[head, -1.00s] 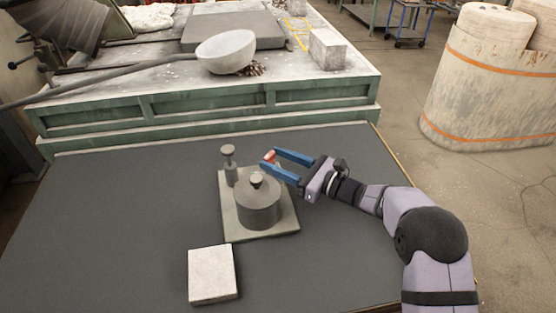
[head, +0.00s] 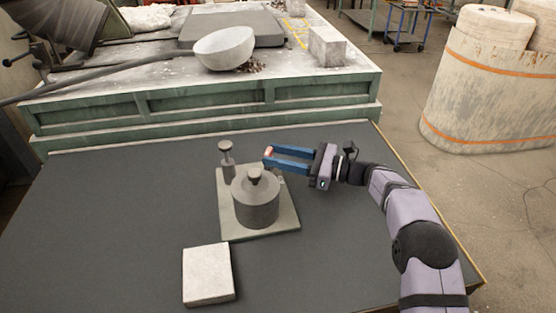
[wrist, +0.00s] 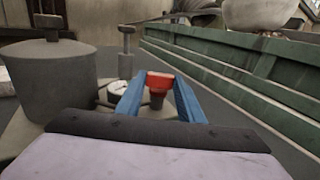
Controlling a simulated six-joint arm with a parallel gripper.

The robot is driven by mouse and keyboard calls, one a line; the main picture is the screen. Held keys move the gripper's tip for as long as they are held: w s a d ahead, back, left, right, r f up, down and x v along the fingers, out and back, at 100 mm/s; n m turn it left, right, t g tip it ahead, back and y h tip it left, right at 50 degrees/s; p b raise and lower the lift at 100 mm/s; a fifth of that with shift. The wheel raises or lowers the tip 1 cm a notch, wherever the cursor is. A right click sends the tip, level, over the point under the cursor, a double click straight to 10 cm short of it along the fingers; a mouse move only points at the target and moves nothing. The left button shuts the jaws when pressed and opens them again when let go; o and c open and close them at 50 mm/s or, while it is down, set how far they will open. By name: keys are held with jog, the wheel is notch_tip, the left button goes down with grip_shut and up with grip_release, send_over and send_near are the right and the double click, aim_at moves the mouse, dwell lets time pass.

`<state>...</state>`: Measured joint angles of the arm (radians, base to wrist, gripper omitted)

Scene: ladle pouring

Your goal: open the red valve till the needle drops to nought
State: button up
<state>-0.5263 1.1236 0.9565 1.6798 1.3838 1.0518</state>
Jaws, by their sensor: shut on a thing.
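The red valve (wrist: 159,82) is a small red knob on a dark stem. In the wrist view it sits between the blue fingers of my gripper (wrist: 160,88). In the head view only a bit of the red knob (head: 269,151) shows at the fingertips of my gripper (head: 269,156). My gripper is shut on the valve from the right. The gauge (wrist: 118,90) is a small white dial left of the valve in the wrist view. Its needle is too small to read. The grey pot (head: 255,203) with a knobbed lid stands on the same pale base plate (head: 285,222).
A grey post with a round cap (head: 226,151) stands at the back left of the plate. A pale block (head: 207,274) lies on the dark table in front. A green-sided bench (head: 200,105) with a ladle bowl (head: 224,48) is behind. The left of the table is clear.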

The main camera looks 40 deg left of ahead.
jog(key=shift+r, duration=0.1)
jog(key=o, duration=1.1)
jog(key=shift+c, duration=0.2)
jog(key=shift+d, duration=0.15)
jog(key=shift+w+d, duration=0.15)
jog(key=shift+d, duration=0.05)
jog(key=shift+b+v, duration=1)
jog(key=shift+v, duration=2.3)
